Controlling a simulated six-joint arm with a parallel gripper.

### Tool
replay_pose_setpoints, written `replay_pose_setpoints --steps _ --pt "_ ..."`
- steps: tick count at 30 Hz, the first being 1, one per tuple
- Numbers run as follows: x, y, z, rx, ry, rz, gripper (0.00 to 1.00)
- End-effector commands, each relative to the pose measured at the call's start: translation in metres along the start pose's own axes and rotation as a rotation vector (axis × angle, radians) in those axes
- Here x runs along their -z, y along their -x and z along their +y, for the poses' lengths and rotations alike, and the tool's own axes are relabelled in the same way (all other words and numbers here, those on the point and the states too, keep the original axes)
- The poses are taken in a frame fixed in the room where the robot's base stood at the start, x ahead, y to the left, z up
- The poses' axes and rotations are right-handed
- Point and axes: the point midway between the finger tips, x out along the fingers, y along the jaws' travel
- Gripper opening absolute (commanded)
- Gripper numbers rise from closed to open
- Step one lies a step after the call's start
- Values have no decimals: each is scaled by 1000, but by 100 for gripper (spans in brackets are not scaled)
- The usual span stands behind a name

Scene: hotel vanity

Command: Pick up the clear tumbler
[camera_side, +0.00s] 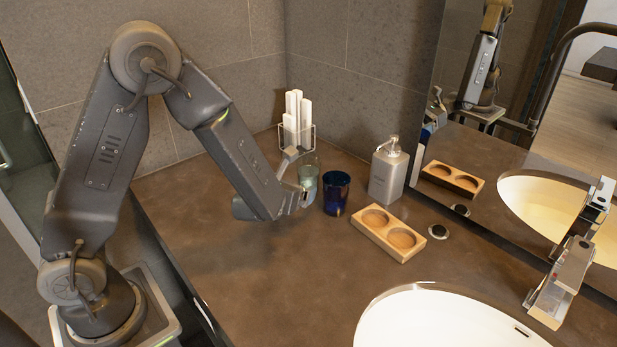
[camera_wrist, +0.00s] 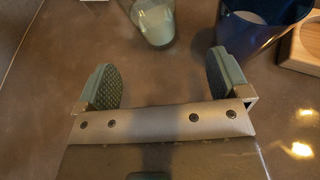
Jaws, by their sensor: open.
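The clear tumbler (camera_side: 309,172) stands upright on the brown counter, faintly green-tinted. It also shows in the wrist view (camera_wrist: 154,24) at the top, just beyond my fingertips and roughly between their lines; its upper part is cut off. My gripper (camera_side: 297,180) is open and empty, low over the counter beside the tumbler. Both padded fingers show in the wrist view (camera_wrist: 161,80), apart, with only bare counter between them. In the side view my gripper partly overlaps the tumbler.
A dark blue tumbler (camera_side: 336,194) stands close to the right of the clear one. A wooden tray (camera_side: 389,231) with two round recesses, a soap dispenser (camera_side: 388,173) and a rack of white towels (camera_side: 297,119) are nearby. The front counter is clear; the sink (camera_side: 440,318) is at right.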

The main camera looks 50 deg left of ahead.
Motion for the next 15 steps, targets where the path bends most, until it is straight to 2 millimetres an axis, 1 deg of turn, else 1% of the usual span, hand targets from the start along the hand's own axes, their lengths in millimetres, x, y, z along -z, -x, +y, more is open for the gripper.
replay_pose_setpoints --steps 1,3,6,11,13,15 --pt "1 -11 1 -3 1 2 94" --pt "0 -23 1 -3 1 1 94" --pt "0 -36 1 -3 2 0 94" --pt "0 -45 1 -1 2 0 94" --pt "-1 -51 2 -2 3 1 94" --pt "-1 -61 5 -4 4 1 94"
